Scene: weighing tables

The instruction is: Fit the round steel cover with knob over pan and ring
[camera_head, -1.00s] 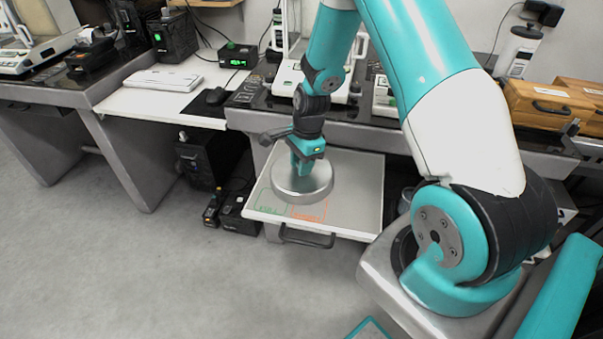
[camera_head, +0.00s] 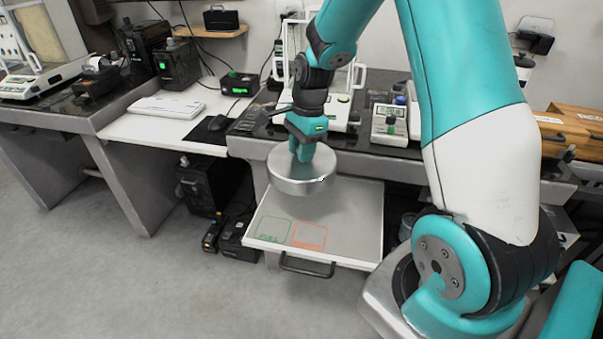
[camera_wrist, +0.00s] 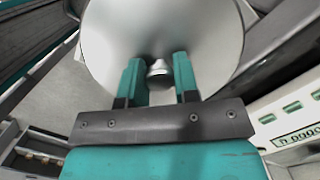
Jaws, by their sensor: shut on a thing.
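The round steel cover (camera_head: 284,177) hangs level from my gripper (camera_head: 304,152), above the back part of the pulled-out drawer. In the wrist view my gripper (camera_wrist: 159,76) has its two teal fingers on either side of the cover's knob (camera_wrist: 159,68), and the steel disc (camera_wrist: 205,30) fills the upper middle. A balance with a glass draft shield (camera_head: 338,112) stands on the dark bench behind my arm. The pan and ring cannot be made out; my arm and the cover block part of the balance.
The open drawer (camera_head: 350,228) has green and orange marked squares and a black handle, with nothing standing on its visible part. A small scale (camera_head: 389,124) stands right of the balance. Wooden boxes (camera_head: 568,128) are at the right.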

